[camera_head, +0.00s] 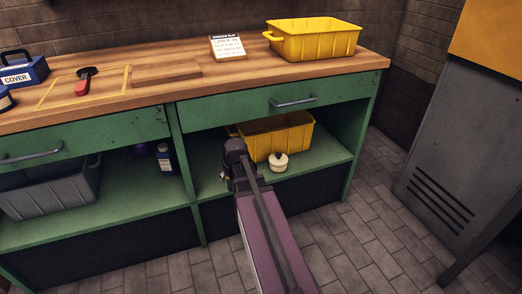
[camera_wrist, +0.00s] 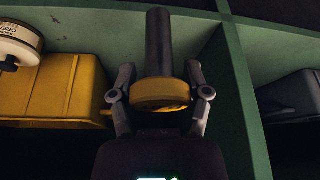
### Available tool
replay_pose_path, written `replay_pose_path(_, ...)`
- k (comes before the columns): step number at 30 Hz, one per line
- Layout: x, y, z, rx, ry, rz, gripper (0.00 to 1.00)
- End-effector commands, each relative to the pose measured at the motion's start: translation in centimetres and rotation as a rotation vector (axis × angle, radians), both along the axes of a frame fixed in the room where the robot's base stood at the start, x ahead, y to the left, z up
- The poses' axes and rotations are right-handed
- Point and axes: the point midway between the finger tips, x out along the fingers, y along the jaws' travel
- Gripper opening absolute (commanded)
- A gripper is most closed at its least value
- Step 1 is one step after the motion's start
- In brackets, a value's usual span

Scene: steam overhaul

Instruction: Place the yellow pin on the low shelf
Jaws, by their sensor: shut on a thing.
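The yellow pin (camera_wrist: 160,92) shows in the wrist view with a yellow round head and a dark shaft. My gripper (camera_wrist: 160,98) is shut on its head, one finger at each side. The shaft extends away from my gripper. The low shelf (camera_head: 325,163) is the green board under the bench's drawers, and it also shows in the wrist view (camera_wrist: 95,35). In the head view my gripper (camera_head: 228,180) is at the right bay of this shelf, left of the yellow bin. My arm largely hides it and the pin there. I cannot tell whether the pin touches the shelf.
A yellow bin (camera_head: 285,137) and a white tin (camera_head: 278,162) stand on the shelf to the right. A dark bottle (camera_head: 165,157) and a grey bin (camera_head: 50,190) are left of the green divider (camera_head: 182,150). A grey cabinet (camera_head: 460,140) stands right of the bench.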

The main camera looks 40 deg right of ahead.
Motion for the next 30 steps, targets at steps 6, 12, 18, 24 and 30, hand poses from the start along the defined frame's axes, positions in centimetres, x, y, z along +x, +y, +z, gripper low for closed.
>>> replay_pose_path(6, 0.0, 0.1, -3.1, 0.000, -0.001, 0.001, 0.01)
replay_pose_path(12, 0.0, 0.1, -3.7, 0.000, -0.001, 0.001, 0.01)
replay_pose_path(18, 0.0, 0.1, -3.6, 0.000, -0.001, 0.001, 0.01)
replay_pose_path(24, 0.1, 0.1, -3.7, 0.000, -0.001, 0.001, 0.01)
replay_pose_path(30, 1.4, -0.2, -3.8, 0.000, -0.001, 0.002, 0.01)
